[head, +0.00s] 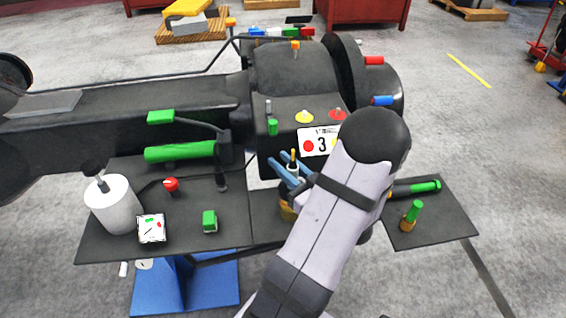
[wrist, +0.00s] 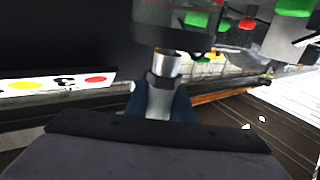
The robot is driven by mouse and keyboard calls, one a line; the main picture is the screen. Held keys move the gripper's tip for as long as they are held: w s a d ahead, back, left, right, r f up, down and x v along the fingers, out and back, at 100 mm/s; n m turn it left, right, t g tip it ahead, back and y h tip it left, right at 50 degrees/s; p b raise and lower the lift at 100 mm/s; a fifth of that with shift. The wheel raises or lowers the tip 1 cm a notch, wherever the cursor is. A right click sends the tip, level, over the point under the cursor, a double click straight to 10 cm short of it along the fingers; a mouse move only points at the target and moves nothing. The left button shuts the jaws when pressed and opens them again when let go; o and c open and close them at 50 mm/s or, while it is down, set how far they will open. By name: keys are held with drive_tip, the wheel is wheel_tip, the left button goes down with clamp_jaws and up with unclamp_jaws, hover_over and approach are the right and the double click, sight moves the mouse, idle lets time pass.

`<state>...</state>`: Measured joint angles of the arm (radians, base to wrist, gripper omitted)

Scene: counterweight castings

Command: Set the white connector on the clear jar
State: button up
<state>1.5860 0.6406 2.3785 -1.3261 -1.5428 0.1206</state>
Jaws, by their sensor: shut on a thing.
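My gripper (head: 290,172) has blue fingers and is shut on a small pale cylindrical piece, which looks like the white connector (head: 293,170). In the wrist view the connector (wrist: 164,70) is a grey-white cylinder with a dark collar, standing between the blue fingers (wrist: 162,104). A thin yellow tip shows above it in the head view. An amber-brown object (head: 287,208) shows just below the gripper, partly hidden by my arm. I cannot tell whether it touches the connector. I cannot pick out the clear jar for certain.
A white canister (head: 112,206), a dial card (head: 151,228), a red knob (head: 171,185) and a green block (head: 209,221) stand on the left dark shelf. A green-topped brass fitting (head: 411,216) is on the right shelf (head: 440,228). A big dark machine (head: 290,75) rises behind.

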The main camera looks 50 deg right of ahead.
sight(296, 177)
drive_tip(key=shift+f, duration=0.25)
drive_tip(key=o, duration=1)
drive_tip(key=shift+c, duration=0.2)
drive_tip(key=shift+s, duration=0.1)
drive_tip(key=shift+s+a+b, duration=0.1)
drive_tip(key=shift+s+b, duration=0.4)
drive_tip(key=shift+s, duration=0.15)
drive_tip(key=shift+b+v, duration=0.95)
drive_tip(key=shift+v, duration=1.95)
drive_tip(key=shift+a, duration=0.1)
